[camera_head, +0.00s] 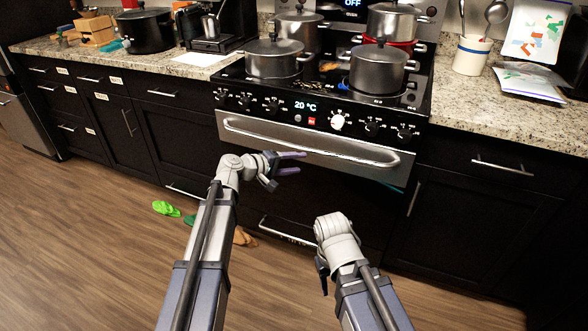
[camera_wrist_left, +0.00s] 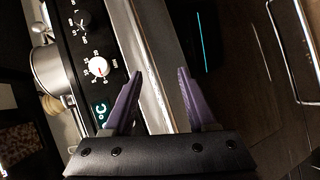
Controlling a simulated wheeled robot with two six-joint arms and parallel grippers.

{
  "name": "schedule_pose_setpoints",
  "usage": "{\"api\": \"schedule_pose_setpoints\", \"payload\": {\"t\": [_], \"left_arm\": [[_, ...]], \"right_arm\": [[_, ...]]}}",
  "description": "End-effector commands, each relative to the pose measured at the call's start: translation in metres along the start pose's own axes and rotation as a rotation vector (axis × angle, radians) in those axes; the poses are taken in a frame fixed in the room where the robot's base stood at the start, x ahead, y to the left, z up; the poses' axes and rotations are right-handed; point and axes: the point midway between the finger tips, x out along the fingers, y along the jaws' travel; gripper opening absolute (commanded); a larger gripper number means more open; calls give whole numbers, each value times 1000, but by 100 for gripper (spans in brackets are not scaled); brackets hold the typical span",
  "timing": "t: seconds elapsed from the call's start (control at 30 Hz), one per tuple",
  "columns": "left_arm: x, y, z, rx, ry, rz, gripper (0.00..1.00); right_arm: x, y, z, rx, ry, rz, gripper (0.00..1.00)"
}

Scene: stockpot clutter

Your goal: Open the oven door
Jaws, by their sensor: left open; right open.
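The oven (camera_head: 300,150) stands in the middle of the counter run, and its door looks shut. A long silver handle bar (camera_head: 310,144) crosses the top of the door's steel panel. My left gripper (camera_head: 292,163) is open and empty in front of the door, just below the handle in the head view. In the left wrist view, its purple fingers (camera_wrist_left: 160,80) are apart, with the steel panel (camera_wrist_left: 150,45) seen beyond and between them. I cannot tell whether they touch the handle. My right gripper (camera_head: 322,274) is low and mostly hidden by its own wrist.
Several pots, including a lidded one (camera_head: 378,70), stand on the stovetop. Control knobs (camera_head: 337,122) line the front above the handle. Green shoes (camera_head: 166,208) and a brown item (camera_head: 244,238) lie on the floor near my left arm. Open floor lies at the left.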

Motion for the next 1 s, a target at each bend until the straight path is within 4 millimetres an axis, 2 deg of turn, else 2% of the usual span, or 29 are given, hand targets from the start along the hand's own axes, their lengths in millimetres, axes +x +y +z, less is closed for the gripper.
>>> {"api": "schedule_pose_setpoints", "payload": {"t": [0.03,0.1,0.2,0.3,0.5,0.67,1.0], "left_arm": [[4,-16,-22,-41,40,46,57],[0,-18,-43,-90,82,100,57],[-5,-20,-64,-140,124,156,57],[-9,-20,-76,-168,148,188,57],[-11,-17,-80,-180,157,201,57],[-5,-17,-81,-178,155,200,57],[40,-9,-89,-177,153,200,57]], "right_arm": [[24,-2,-1,0,0,1,50],[36,-4,-2,0,0,1,50],[45,-4,-3,-1,0,1,50],[50,-5,-3,-1,0,2,50],[49,-5,-3,-1,0,2,50],[50,-5,-3,-1,0,2,50],[58,-5,-3,-1,0,3,50]]}}
